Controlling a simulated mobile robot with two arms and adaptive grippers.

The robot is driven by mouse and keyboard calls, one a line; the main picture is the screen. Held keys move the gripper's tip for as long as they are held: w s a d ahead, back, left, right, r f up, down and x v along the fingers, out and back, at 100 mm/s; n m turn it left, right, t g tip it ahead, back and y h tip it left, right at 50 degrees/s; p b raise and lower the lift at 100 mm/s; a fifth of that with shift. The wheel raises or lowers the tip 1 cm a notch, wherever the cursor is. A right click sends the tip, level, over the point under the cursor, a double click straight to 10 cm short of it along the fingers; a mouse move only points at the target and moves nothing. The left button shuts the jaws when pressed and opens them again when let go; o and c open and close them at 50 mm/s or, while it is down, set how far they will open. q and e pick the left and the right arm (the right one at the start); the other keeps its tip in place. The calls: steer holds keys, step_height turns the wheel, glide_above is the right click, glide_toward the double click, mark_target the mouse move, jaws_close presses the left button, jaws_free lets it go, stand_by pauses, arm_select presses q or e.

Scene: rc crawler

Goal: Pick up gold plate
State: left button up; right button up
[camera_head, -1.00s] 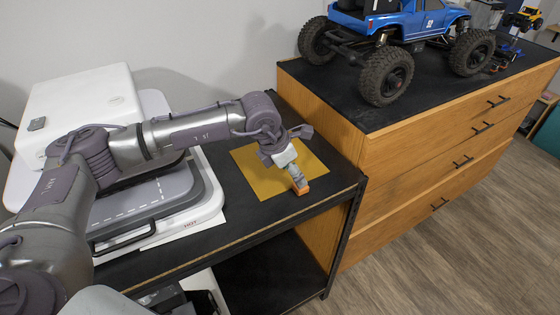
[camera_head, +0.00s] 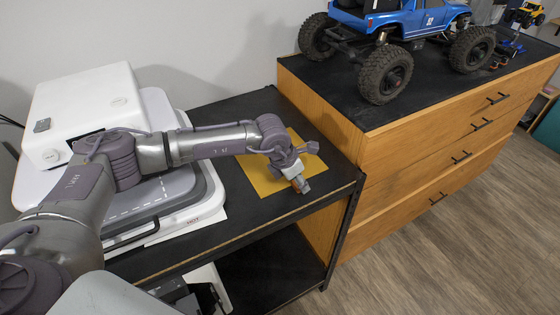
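The gold plate (camera_head: 259,177) is a flat, square yellow-gold sheet lying on the black shelf top in the head view. My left arm reaches in from the left, and my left gripper (camera_head: 299,184) is over the plate's right side, tilted down toward the front right edge. The gripper and wrist hide part of the plate. A small orange patch shows by the fingertips, and I cannot tell what it belongs to. I cannot tell whether the fingers are apart or closed, or whether they touch the plate. My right gripper is not in view.
The black shelf top (camera_head: 240,228) has a press-like white machine (camera_head: 90,100) on its left. A wooden drawer cabinet (camera_head: 400,150) stands close on the right, with a blue crawler truck (camera_head: 400,22) on it. Free shelf room lies in front of the plate.

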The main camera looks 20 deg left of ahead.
arm_select(q)
jaws_close()
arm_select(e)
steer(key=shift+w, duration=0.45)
